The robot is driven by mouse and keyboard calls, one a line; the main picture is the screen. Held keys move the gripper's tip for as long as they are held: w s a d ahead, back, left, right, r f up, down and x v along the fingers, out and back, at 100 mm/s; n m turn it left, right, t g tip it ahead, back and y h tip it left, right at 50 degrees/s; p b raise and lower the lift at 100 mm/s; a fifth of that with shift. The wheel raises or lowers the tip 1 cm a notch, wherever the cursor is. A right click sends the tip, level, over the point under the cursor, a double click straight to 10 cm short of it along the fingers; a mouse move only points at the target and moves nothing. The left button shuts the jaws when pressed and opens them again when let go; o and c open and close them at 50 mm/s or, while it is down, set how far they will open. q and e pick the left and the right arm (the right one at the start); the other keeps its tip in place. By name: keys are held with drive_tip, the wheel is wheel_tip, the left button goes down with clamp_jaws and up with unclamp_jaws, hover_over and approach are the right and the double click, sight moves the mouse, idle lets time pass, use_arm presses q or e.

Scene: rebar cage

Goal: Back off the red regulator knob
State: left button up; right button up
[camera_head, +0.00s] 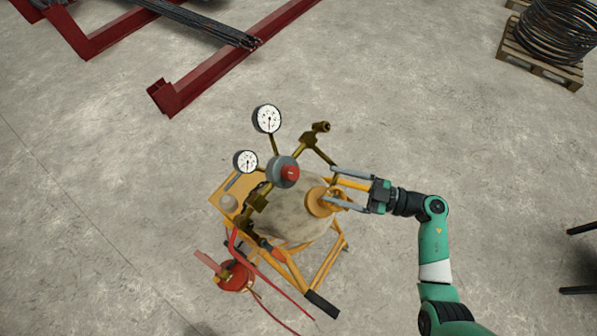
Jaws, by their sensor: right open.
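The red regulator knob (290,173) sits on the front of a round grey regulator body (281,166) in the middle of the head view. Brass fittings join the regulator to two white dial gauges, a larger one (267,119) and a smaller one (246,161). My right gripper (330,187) comes in from the right with its two long grey fingers spread and pointing left at the knob. The fingertips are apart from the knob, a short way to its right in the picture. Nothing shows between the fingers as held. My left gripper is not in view.
An orange cart (325,262) carries a pale cylinder (285,215) with an orange collar (320,201). Red hoses and a red item (236,276) are at the lower left. Dark red beams (205,78) lie behind; a pallet of coiled wire (555,35) stands far right.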

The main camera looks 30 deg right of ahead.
sight(295, 174)
drive_tip(key=x, duration=1)
drive_tip(key=shift+d, duration=0.1)
clamp_jaws()
